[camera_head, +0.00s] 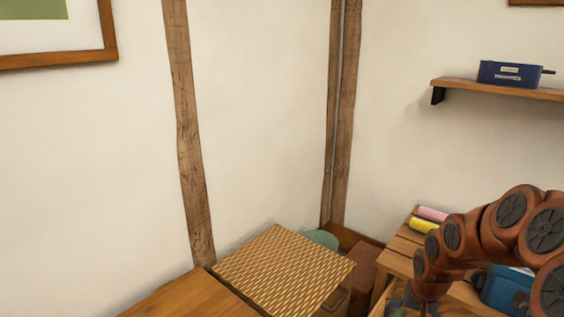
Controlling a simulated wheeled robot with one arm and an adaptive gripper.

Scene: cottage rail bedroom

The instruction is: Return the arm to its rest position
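My arm (510,228), orange-brown with dark round joint caps, is bent in an arch at the lower right. Its far end hangs down over the slatted wooden bench. My gripper (416,304) is at the bottom edge of the view, partly cut off. Its fingers are too small and hidden to tell whether it is open or shut, or whether it holds anything.
A pink roll (433,214) and a yellow roll (423,226) lie on the slatted bench (398,246). A blue bag (508,290) is partly behind my arm. A woven-topped box (283,267) stands left. A wall shelf (470,86) holds a blue case (510,73).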

